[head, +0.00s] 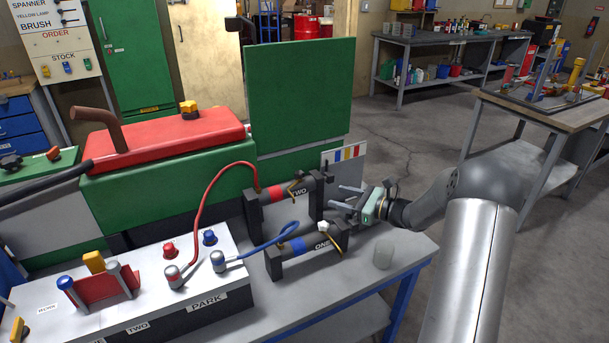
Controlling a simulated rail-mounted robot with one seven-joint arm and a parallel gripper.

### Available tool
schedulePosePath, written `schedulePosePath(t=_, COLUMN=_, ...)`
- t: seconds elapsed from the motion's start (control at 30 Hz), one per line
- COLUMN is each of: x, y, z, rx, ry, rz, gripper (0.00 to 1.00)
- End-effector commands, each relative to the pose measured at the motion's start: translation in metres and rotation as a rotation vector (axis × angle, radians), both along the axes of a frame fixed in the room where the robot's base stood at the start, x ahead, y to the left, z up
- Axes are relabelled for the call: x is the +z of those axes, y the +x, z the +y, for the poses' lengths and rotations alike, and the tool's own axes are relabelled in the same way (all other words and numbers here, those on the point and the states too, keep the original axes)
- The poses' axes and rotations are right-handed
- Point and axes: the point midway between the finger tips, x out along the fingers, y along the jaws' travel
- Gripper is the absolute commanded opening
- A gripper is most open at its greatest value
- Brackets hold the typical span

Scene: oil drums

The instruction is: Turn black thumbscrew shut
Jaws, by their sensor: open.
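My gripper (346,198) is at the right end of the black cylinder labelled TWO (300,188), its two grey fingers apart and pointing left. I see nothing between the fingers, and cannot tell whether they touch the cylinder or its bracket. I cannot surely pick out the black thumbscrew. A small dark and brass fitting (296,187) sits on cylinder TWO, and a black knob (11,162) sits on a green plate at far left. The cylinder labelled ONE (305,246) lies in front, with a white-tipped brass fitting (323,228).
A red hose (200,200) runs to cylinder TWO and a blue hose (270,240) to cylinder ONE, both from the white PARK box (210,275). A pale rounded object (383,253) stands on the grey bench (335,285). A green panel (300,95) rises behind.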

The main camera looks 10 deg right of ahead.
Motion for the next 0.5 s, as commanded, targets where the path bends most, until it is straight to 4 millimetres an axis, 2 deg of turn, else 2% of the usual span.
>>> schedulePosePath(t=0.03, x=-0.005, y=0.008, z=-0.015, rx=-0.045, ry=0.051, rz=0.003, gripper=0.52)
schedulePosePath(t=0.1, x=-0.008, y=0.015, z=-0.029, rx=-0.089, ry=0.098, rz=0.001, gripper=0.52)
schedulePosePath(t=0.2, x=-0.009, y=0.022, z=-0.034, rx=-0.115, ry=0.129, rz=0.003, gripper=0.52)
schedulePosePath(t=0.37, x=-0.008, y=0.038, z=-0.019, rx=-0.115, ry=0.129, rz=0.003, gripper=0.52)
schedulePosePath(t=0.5, x=-0.007, y=0.059, z=0.002, rx=-0.113, ry=0.127, rz=0.001, gripper=0.52)
